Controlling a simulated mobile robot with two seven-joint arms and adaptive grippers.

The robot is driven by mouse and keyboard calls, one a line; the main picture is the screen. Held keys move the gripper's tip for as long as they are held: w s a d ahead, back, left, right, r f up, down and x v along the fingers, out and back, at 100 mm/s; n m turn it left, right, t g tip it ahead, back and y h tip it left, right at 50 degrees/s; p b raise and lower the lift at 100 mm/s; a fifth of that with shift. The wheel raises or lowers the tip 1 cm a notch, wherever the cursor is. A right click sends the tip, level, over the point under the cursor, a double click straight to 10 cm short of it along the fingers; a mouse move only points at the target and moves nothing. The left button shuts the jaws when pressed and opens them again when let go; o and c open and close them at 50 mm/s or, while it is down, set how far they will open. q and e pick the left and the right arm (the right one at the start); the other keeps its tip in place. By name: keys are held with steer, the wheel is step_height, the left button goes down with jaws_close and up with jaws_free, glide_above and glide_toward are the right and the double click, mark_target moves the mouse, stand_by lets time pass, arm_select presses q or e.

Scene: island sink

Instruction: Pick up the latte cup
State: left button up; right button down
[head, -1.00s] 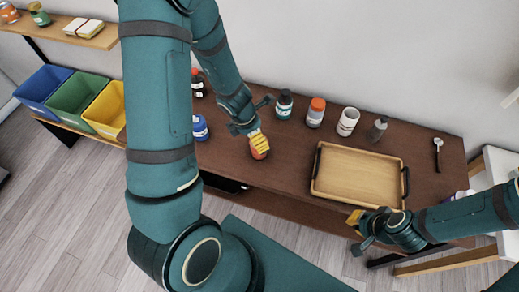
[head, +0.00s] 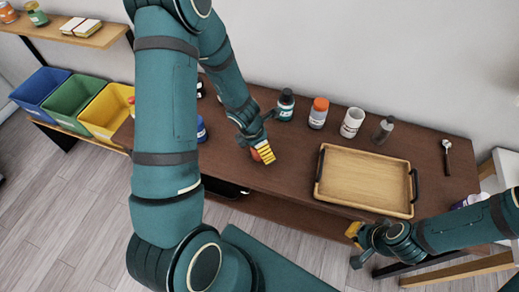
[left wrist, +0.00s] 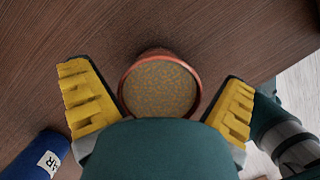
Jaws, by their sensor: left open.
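The latte cup seems to be the round reddish-brown cup with a speckled tan top (left wrist: 160,88), in the left wrist view on the brown wooden table. A small reddish part of it (head: 255,154) shows in the head view, mostly hidden by my left gripper. My left gripper (head: 264,151) is open above the table. In the left wrist view its yellow fingers (left wrist: 160,100) stand on either side of the cup, with gaps to both sides of the rim. My right gripper (head: 355,238) is at the table's front edge, below the tray; its finger opening is unclear.
A wooden tray (head: 366,208) with dark handles lies right of the cup. Several bottles and jars, including an orange-capped one (head: 318,113), line the back. A blue container (left wrist: 35,157) stands near my left gripper. Blue, green and yellow bins (head: 108,112) are at left.

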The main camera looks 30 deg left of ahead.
arm_select(q)
steer(key=c, duration=1.3)
steer(key=shift+r, duration=0.15)
steer(key=shift+c, duration=0.2)
